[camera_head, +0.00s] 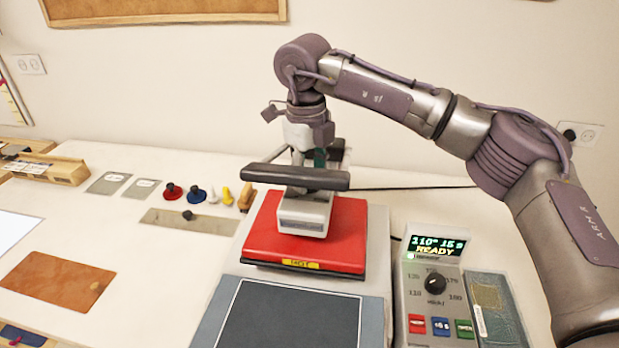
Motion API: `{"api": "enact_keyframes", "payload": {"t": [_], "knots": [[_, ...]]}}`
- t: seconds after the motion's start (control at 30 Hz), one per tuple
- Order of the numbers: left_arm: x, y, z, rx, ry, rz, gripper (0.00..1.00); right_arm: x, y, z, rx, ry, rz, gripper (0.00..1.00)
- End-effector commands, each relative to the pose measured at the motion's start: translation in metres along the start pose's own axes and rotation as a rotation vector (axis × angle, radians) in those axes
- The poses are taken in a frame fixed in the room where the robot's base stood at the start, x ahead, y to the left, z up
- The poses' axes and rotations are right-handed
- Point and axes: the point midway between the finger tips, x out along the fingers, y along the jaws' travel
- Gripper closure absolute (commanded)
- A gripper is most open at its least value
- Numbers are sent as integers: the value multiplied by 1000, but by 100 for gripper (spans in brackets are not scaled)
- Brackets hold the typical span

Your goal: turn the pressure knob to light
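The heat press has a red upper plate (310,237) with a yellow label, a grey block (305,213) on top and a long black handle bar (294,177) across it. My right gripper (302,152) points down just behind the handle bar. Its fingertips are hidden by the bar, so whether it is open or shut does not show. No pressure knob is clearly visible; the area behind the bar is covered by the gripper and handle. A black dial (435,283) with numbers around it is on the control box (413,301). My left gripper is not in view.
The box's display (437,246) reads "110° 15s READY", above red, blue and green buttons. A dark lower pad (288,318) lies in front of the red plate. Left are a brown leather piece (58,281) and several small coloured tools. A teal booklet (497,308) lies right.

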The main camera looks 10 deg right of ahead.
Motion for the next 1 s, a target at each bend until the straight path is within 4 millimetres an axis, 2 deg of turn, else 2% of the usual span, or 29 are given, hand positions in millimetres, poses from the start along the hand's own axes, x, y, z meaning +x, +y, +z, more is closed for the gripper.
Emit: {"api": "enact_keyframes", "payload": {"t": [0.4, 1.0], "knots": [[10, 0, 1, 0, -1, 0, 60, -1, -2, 0, -394, -30, -3, 89], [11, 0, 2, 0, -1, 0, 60, -2, -5, 1, -962, -66, -3, 89]]}}
